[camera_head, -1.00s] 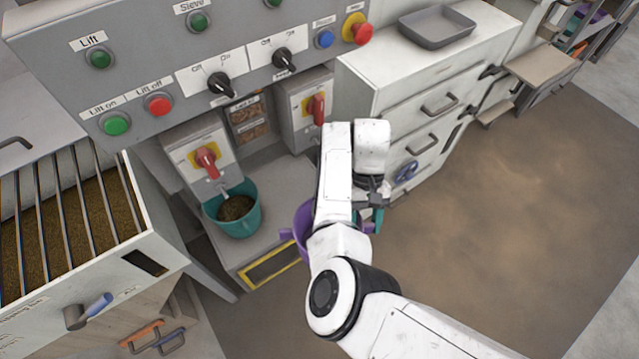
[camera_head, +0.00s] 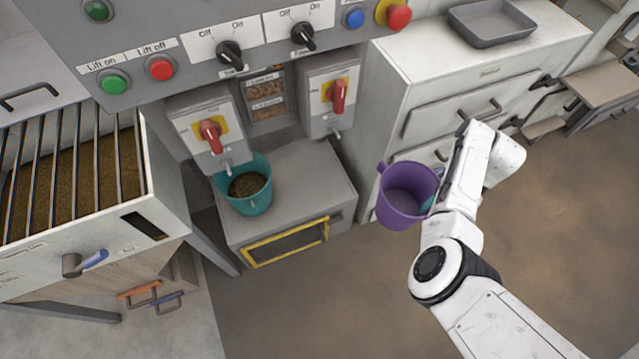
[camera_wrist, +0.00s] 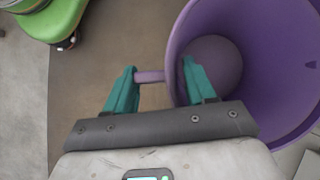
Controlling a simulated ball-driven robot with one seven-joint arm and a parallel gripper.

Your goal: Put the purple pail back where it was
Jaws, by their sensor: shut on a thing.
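The purple pail (camera_head: 406,197) is in the air in front of the white drawer cabinet, to the right of the bagger's grey shelf. It looks empty and its mouth faces up. In the wrist view the purple pail (camera_wrist: 233,62) fills the right side. My gripper (camera_wrist: 155,85) has one teal finger inside the pail's rim and the other outside, around a purple handle part. It is shut on the pail. In the head view my arm hides most of the gripper; a bit of teal shows at the pail's right side.
A teal pail (camera_head: 247,187) with brown pellets stands on the grey shelf (camera_head: 310,185) under the left spout. The shelf's right part is bare. A barred hopper (camera_head: 70,200) stands at left. The drawer cabinet (camera_head: 440,75) bears a grey tray (camera_head: 492,24). Brown floor in front is clear.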

